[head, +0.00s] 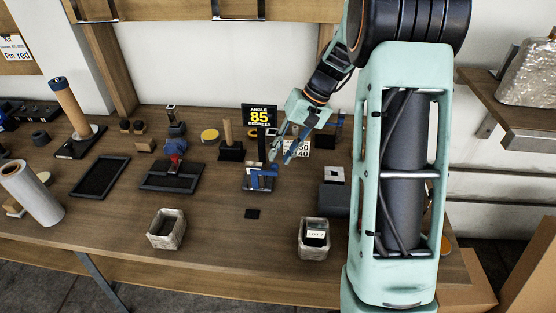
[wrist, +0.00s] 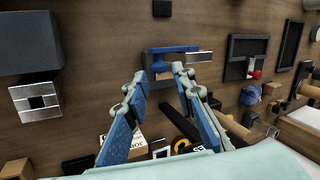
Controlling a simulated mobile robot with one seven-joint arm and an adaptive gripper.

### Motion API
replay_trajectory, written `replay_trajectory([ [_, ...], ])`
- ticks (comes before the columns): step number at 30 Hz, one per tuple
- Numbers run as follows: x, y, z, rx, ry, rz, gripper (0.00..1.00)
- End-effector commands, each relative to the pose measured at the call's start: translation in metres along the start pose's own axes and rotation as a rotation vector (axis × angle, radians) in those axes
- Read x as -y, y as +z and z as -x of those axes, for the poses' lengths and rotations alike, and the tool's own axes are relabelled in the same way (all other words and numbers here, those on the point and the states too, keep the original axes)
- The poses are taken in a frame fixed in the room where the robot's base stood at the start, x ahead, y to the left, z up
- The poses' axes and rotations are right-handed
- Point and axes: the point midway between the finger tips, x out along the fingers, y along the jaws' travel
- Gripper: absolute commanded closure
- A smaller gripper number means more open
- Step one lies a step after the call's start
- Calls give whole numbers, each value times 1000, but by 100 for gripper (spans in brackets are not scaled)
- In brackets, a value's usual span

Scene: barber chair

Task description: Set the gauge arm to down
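The gauge stands mid-table in the head view, with a black base, a black post and a sign (head: 259,116) reading "ANGLE 85 DEGREES". Its blue gauge arm (head: 263,172) lies roughly level, low in front of the post. In the wrist view the blue arm (wrist: 172,50) shows just beyond my fingertips, with a silver bar at its right end. My gripper (head: 279,150) is just right of the post, above the gauge's base. In the wrist view my gripper (wrist: 159,72) has its blue-padded fingers apart, with nothing held. Whether a finger touches the gauge I cannot tell.
A white number card (head: 298,148) stands behind my gripper. A dark block (head: 335,198) is to the right. Two woven baskets (head: 166,229) (head: 313,238) stand near the front edge. A black tray (head: 100,177) and a red-topped fixture (head: 173,168) are left.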

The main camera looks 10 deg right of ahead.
Motion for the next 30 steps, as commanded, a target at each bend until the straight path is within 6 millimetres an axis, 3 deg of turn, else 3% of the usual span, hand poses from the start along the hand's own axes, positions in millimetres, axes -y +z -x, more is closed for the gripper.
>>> replay_trajectory([
  [6, 0, 0, -25, 1, 0, 1, 76],
  [17, 0, 0, -30, -1, 1, 0, 76],
  [23, 0, 0, -30, -1, 1, 0, 98],
  [30, 0, 0, -30, -1, 1, 0, 100],
])
